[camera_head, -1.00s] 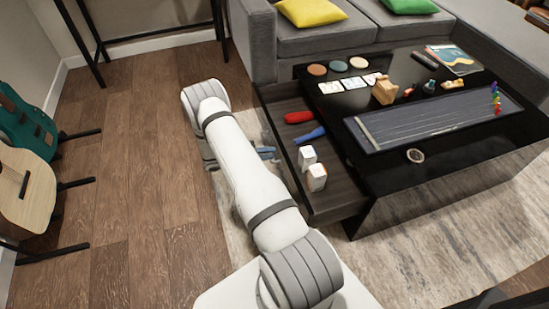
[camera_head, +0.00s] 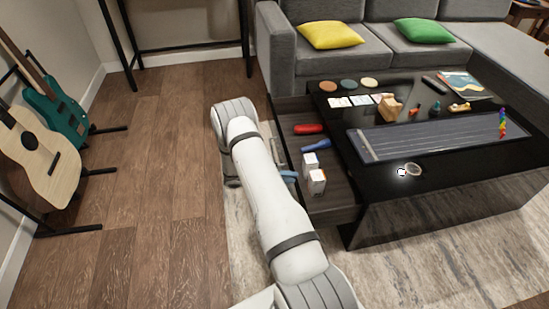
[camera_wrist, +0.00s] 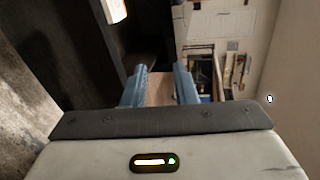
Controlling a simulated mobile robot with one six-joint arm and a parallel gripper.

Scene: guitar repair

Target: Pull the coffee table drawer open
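The black coffee table (camera_head: 440,180) stands at the right in the head view. Its drawer (camera_head: 334,194) is pulled out on the table's left side, with its inside showing. In it lie a red object (camera_head: 309,128), a blue object (camera_head: 317,145) and two white boxes (camera_head: 317,181). My gripper (camera_head: 288,176) is at the drawer's outer left side, partly hidden by my arm. In the wrist view, the blue fingers of my gripper (camera_wrist: 159,86) stand apart with a gap between them. Whether they touch the drawer front cannot be told.
A grey sofa (camera_head: 385,65) stands behind the table. Two guitars (camera_head: 45,155) are on stands at the left, and a black metal frame (camera_head: 190,45) is at the back. The wooden floor (camera_head: 150,180) between the guitars and my arm is clear.

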